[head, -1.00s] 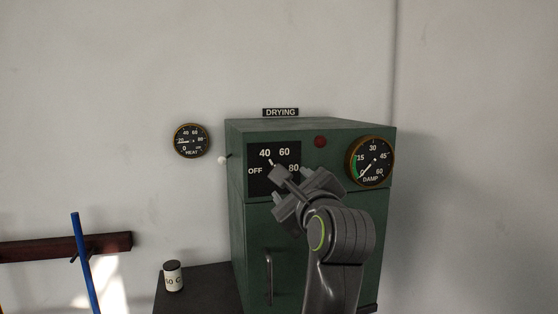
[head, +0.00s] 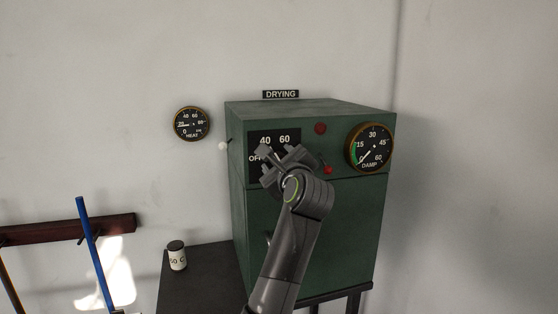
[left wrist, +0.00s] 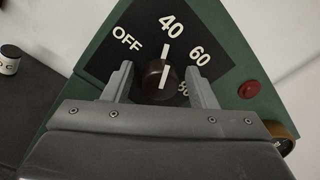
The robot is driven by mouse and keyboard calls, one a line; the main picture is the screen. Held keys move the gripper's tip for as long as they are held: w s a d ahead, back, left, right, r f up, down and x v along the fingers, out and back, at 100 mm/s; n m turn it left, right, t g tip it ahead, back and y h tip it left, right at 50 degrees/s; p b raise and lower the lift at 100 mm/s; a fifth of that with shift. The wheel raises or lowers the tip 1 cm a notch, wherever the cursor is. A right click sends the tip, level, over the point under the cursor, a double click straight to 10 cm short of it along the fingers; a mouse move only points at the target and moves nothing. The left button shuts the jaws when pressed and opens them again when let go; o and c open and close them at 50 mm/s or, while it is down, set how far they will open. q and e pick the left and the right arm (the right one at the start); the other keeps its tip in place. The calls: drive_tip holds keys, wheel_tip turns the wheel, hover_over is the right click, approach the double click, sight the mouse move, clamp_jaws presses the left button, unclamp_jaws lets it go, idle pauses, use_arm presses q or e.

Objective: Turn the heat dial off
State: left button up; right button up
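The heat dial (left wrist: 155,82) is a dark round knob with a white line, on a black panel (left wrist: 110,55) marked OFF, 40, 60 and 80. In the left wrist view its line points towards 40. My left gripper (left wrist: 160,90) is open, with one finger on each side of the knob and gaps visible between. In the head view my left gripper (head: 278,163) is in front of the panel (head: 253,143) and hides the knob and the 80. The round HEAT gauge (head: 191,124) hangs on the wall at left. My right gripper is in neither view.
The green cabinet (head: 340,220) carries a red lamp (head: 320,128), a DAMP gauge (head: 370,147) and a small red knob (head: 327,170) close to my arm. A white-tipped lever (head: 223,146) sticks out at its left. A labelled can (head: 177,256) stands on the dark table (head: 200,285).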

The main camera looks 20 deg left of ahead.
use_arm(q)
drive_tip(key=c, duration=0.9)
drive_tip(key=shift+n, duration=0.4)
drive_tip(key=n+b, duration=0.1)
drive_tip(key=n, duration=0.1)
drive_tip(key=shift+f+n+b, duration=0.1)
drive_tip(key=shift+n+b, duration=0.25)
drive_tip(key=shift+n, duration=0.05)
drive_tip(key=n+b, duration=0.1)
drive_tip(key=n, duration=0.1)
drive_tip(key=shift+n, duration=0.4)
drive_tip(key=n+b, duration=0.2)
drive_tip(key=n, duration=0.3)
drive_tip(key=shift+n, duration=0.3)
drive_tip(key=shift+o, duration=0.2)
drive_tip(key=o, duration=1)
drive_tip(key=shift+c, duration=0.2)
